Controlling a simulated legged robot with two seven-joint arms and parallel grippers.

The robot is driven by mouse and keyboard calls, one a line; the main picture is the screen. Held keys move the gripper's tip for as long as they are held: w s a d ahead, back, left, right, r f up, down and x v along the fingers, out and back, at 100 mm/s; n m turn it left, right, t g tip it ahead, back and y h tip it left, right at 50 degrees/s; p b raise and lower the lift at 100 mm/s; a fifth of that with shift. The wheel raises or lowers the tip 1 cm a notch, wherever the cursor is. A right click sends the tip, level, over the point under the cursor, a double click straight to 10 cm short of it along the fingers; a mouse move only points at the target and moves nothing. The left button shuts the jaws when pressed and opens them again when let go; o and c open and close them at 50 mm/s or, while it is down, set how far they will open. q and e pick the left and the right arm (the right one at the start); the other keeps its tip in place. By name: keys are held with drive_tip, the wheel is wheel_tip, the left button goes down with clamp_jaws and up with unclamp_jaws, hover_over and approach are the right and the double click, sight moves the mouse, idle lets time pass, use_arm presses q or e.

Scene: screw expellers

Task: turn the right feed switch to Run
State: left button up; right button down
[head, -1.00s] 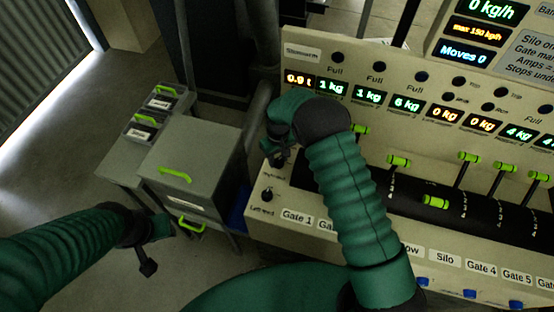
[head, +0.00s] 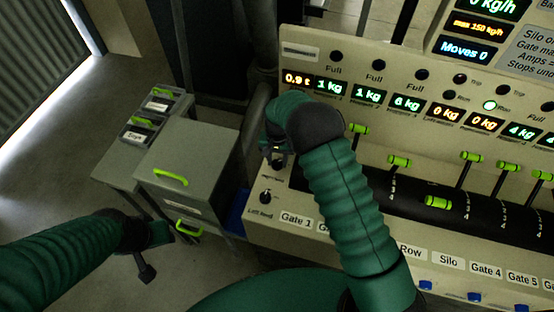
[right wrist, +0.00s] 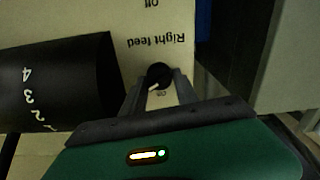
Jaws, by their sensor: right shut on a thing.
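The right feed switch (right wrist: 158,75) is a small black round knob on the cream panel, under an upside-down "Right feed" label in the right wrist view. Its white mark points down and a little left, on the side away from "Off", near a small word too blurred to read surely. My right gripper (right wrist: 160,87) is shut on the knob. In the head view my right gripper (head: 276,157) is at the panel's left end, and its wrist hides much of the switch. My left gripper (head: 150,250) hangs at the lower left, away from the panel; its fingers are unclear.
The left feed knob (head: 266,196) is just below. A green lamp (head: 489,105) marked Run glows on the panel. Levers with green handles (head: 399,161) stand to the right. A grey bin (head: 187,160) with green handles is left of the panel.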

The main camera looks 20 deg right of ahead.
sight(277, 162)
drive_tip(key=shift+s+a+f, duration=0.15)
drive_tip(key=shift+s+f, duration=0.1)
drive_tip(key=shift+s, duration=0.1)
drive_tip(key=c, duration=1.4)
unclamp_jaws()
drive_tip(key=o, duration=0.5)
drive_tip(key=shift+r, duration=0.2)
drive_tip(key=shift+c, duration=0.2)
drive_tip(key=shift+w, duration=0.1)
drive_tip(key=shift+w+r, duration=0.1)
drive_tip(key=shift+r, duration=0.1)
wheel_tip(277, 162, up, 16)
drive_tip(key=b, duration=0.2)
drive_tip(key=shift+r, duration=0.2)
